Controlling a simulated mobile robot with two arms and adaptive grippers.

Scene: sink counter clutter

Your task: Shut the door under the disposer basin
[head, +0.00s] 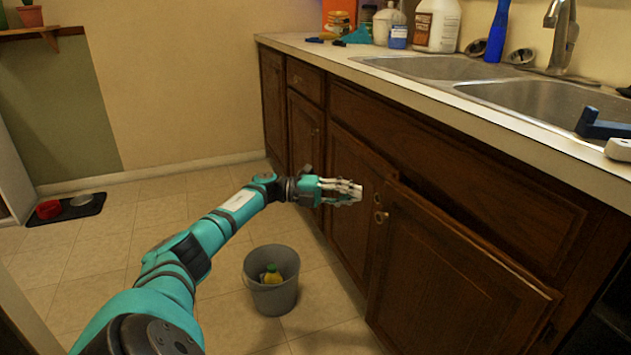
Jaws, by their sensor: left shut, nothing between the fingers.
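The dark wooden cabinet door (450,278) under the right basin stands slightly ajar. Its top edge sits out from the cabinet frame and its hinge shows at the lower right. A round knob (381,216) is near its upper left corner. The neighbouring door (350,200) to its left looks closed. My left gripper (358,191) is shut and empty, in front of that neighbouring door and just left of the knobs, seemingly apart from the ajar door. The right basin (550,105) is in the counter above. My right gripper is not in view.
A grey bucket (270,295) holding a yellow bottle (272,275) stands on the tiled floor below my left arm. Bottles, a blue brush and a faucet (560,35) line the counter's back. Pet bowls on a black mat (80,207) lie at the far left.

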